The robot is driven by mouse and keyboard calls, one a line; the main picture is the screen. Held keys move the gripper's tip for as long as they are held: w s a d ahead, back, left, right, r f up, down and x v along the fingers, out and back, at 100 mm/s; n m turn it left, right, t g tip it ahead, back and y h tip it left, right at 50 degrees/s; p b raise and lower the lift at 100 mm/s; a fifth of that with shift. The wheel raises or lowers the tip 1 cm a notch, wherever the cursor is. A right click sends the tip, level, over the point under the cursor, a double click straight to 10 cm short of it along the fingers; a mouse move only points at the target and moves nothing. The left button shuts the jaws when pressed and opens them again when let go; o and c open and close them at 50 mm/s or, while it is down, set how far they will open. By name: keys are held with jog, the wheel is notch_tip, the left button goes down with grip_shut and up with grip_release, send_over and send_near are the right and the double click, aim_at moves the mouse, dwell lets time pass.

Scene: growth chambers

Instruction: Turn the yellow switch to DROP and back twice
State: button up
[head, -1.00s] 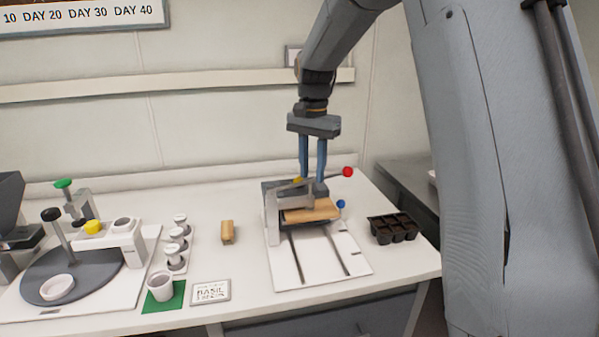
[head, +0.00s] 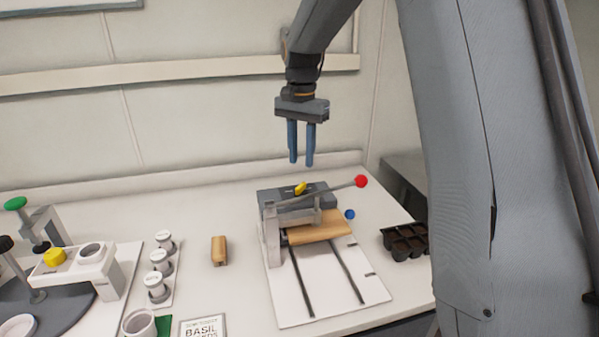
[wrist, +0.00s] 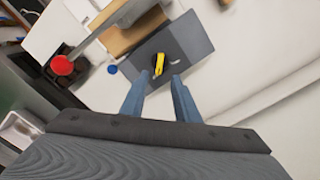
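The yellow switch (head: 300,188) sits on top of a dark grey box at the back of the press-like device (head: 272,235). In the wrist view the yellow switch (wrist: 159,64) shows as a small elongated knob, just beyond my fingertips and roughly between them. I cannot read any label beside it. My gripper (head: 301,163) hangs above the dark box, pointing down, with its two blue fingers apart and nothing between them. In the wrist view my gripper (wrist: 156,80) is also open, and the fingers do not touch the switch.
A lever with a red ball (head: 361,181) crosses the device to the right of the switch. A blue ball (head: 350,214) and a tan block (head: 318,229) are at its front. A black cell tray (head: 405,241) stands right; a wooden block (head: 219,250) lies left.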

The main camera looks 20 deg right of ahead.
aim_at(302, 184)
jog(key=shift+f, duration=0.3)
jog(key=shift+d+f+p, duration=0.15)
jog(key=shift+f+p, duration=1)
jog(key=shift+f, duration=2.4)
grip_shut()
